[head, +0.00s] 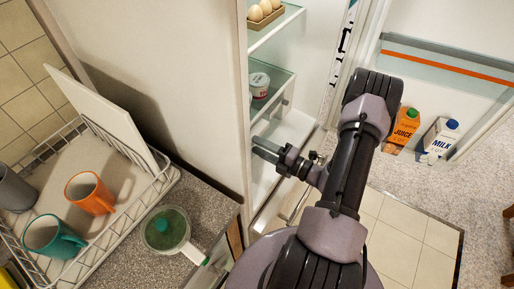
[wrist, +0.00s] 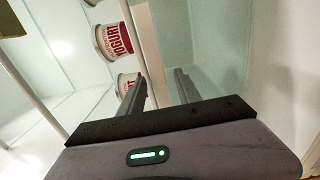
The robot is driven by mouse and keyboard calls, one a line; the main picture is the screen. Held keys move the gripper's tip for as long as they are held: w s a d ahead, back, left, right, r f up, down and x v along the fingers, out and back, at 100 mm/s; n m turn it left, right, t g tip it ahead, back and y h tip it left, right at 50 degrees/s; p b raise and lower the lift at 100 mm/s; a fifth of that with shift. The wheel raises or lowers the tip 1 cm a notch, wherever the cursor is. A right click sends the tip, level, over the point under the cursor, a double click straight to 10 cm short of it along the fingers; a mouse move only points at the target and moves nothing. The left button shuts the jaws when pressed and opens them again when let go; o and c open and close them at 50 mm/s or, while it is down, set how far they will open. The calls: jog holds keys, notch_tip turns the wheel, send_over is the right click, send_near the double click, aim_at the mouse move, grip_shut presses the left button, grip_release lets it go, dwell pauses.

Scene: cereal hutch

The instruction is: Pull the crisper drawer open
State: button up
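The crisper drawer seems to be the white part (head: 290,126) beneath the glass shelf in the open fridge, mostly behind my arm in the head view. My gripper (head: 262,146) points left into the fridge, level with this low area. In the wrist view its two fingers (wrist: 158,92) are apart with nothing clearly held. A pale bar (wrist: 148,45) runs behind the gap between them; I cannot tell if it is the drawer's handle or the shelf edge. No contact is visible.
A yogurt cup (head: 259,83) stands on the shelf above and eggs (head: 264,10) higher up. The open door at right holds juice (head: 404,130) and milk (head: 438,139).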

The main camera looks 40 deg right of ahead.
jog(key=shift+w+a, duration=0.2)
jog(key=shift+w, duration=0.35)
jog(key=shift+c, duration=0.2)
grip_shut()
jog(key=shift+s+a, duration=0.1)
jog(key=shift+s, duration=0.05)
dwell(0.8)
